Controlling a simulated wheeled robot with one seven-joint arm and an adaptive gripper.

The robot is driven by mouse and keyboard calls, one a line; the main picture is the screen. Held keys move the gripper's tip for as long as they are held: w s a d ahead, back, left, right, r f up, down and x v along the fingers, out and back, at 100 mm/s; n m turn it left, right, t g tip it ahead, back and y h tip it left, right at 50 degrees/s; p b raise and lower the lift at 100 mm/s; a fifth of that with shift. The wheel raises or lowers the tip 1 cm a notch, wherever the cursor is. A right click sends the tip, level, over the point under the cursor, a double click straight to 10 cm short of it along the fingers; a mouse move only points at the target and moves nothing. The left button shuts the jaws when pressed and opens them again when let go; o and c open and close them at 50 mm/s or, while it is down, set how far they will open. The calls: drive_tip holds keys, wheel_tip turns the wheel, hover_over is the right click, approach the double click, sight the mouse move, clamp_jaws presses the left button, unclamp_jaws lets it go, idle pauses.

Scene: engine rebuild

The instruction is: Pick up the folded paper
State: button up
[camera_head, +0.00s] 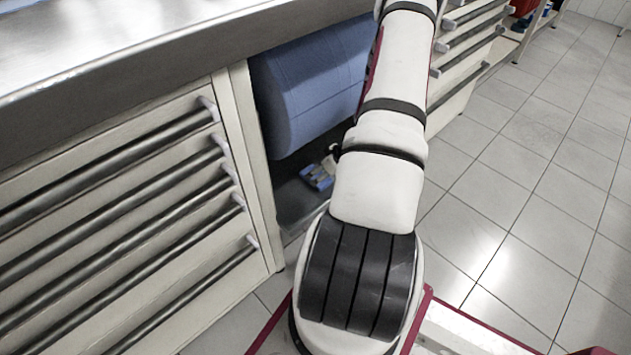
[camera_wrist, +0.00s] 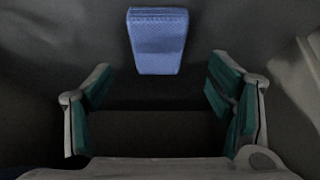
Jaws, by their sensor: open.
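The folded paper (camera_wrist: 158,45) is a small blue, textured block at the top middle of the wrist view, on a dark surface. My gripper (camera_wrist: 160,84) is open, with its teal-padded fingers wide apart at left and right. Nothing is between them. The paper lies beyond the fingertips, roughly centred between them, and does not touch them. In the head view, a small blue object (camera_head: 318,176) shows low in the dark bay beside my arm; I cannot tell for sure that it is the same paper. My gripper cannot be made out clearly there.
A large blue roll (camera_head: 305,90) hangs in the open bay above the small blue object. A drawer cabinet (camera_head: 120,190) with long bar handles stands left of the bay, under a metal worktop (camera_head: 130,35). More drawers (camera_head: 465,50) stand to the right. The tiled floor (camera_head: 540,190) at right is clear.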

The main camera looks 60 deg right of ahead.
sight(316, 176)
drive_tip(key=shift+b+x, duration=1.75)
drive_tip(key=shift+x, duration=1.05)
drive_tip(key=shift+d, duration=0.15)
drive_tip(key=c, duration=1)
